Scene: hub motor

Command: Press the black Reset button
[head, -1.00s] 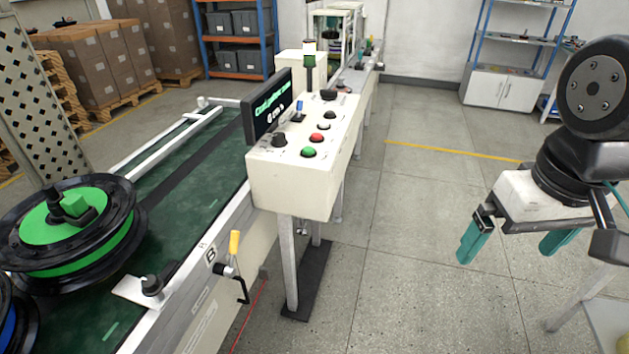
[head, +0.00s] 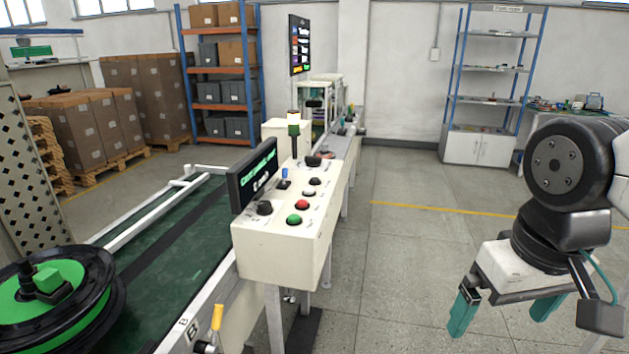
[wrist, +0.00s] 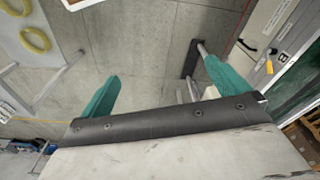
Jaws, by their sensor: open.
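The cream control box (head: 275,255) stands beside the conveyor, left of my gripper in the head view. On its sloped top are a green button (head: 294,219), a red button (head: 302,205), a white button (head: 308,193) and a small black button (head: 315,181) in a row. A larger black round control (head: 313,161) sits at the far end, and a black knob (head: 264,208) at the near left. Their labels are too small to read. My gripper (head: 504,311) is open and empty, well to the right of the box. Its teal fingers show apart in the wrist view (wrist: 165,88).
A display screen (head: 252,178) rises along the box's left edge, with a signal lamp (head: 294,140) behind. A black and green wheel hub (head: 60,300) lies on the green conveyor (head: 175,240). Open floor (head: 400,270) lies between box and gripper. Shelves (head: 490,70) stand at the back.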

